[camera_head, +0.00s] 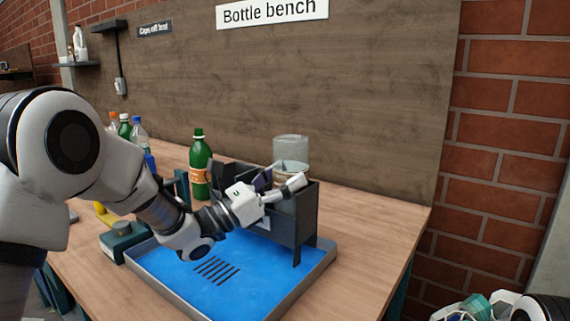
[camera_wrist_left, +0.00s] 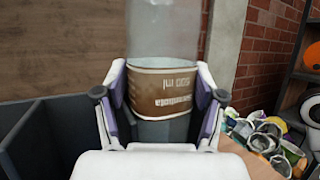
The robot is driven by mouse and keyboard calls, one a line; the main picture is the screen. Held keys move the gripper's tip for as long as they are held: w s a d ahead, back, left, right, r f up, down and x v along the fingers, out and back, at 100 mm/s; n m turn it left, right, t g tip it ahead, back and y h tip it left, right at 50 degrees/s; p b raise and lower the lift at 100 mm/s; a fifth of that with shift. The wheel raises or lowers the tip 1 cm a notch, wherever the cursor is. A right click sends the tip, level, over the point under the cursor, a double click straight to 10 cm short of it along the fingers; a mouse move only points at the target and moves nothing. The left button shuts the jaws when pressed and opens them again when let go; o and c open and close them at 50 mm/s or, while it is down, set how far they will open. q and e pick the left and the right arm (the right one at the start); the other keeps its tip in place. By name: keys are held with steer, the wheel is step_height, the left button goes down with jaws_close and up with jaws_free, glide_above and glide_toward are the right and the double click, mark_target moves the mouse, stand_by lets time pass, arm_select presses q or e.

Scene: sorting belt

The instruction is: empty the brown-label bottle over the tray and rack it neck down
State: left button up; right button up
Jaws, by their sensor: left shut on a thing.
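The clear brown-label bottle (camera_head: 290,148) stands upright with its flat base up, over the dark grey rack (camera_head: 308,220). In the left wrist view its brown label (camera_wrist_left: 165,92) has upside-down print. My left gripper (camera_head: 283,188) is shut on the bottle around the label, one finger on each side. The bottle's neck is hidden by the gripper and the rack wall, so I cannot tell how deep it sits. The blue-floored tray (camera_head: 322,262) lies under the rack and shows a slotted drain.
A green bottle (camera_head: 200,168) with an orange label stands behind my left wrist. Several more bottles (camera_head: 137,128) stand at the back left. A green device (camera_head: 122,240) sits left of the tray. Crumpled cans (camera_wrist_left: 262,140) show at the right in the left wrist view.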

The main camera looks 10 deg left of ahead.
arm_select(q)
steer(key=shift+s+f, duration=0.1)
steer(key=shift+f, duration=0.55)
steer(key=o, duration=1.3)
steer(key=shift+s+f, duration=0.1)
steer(key=shift+f, duration=0.05)
steer(key=v, duration=0.5)
steer(key=shift+s+a+r, duration=0.25)
steer(key=shift+s+a, duration=0.05)
steer(key=shift+a, duration=0.1)
steer(key=s+a, duration=0.3)
steer(key=a, duration=0.1)
steer(key=s+a, duration=0.4)
steer(key=shift+s+a+r, duration=0.1)
steer(key=shift+s+r, duration=0.15)
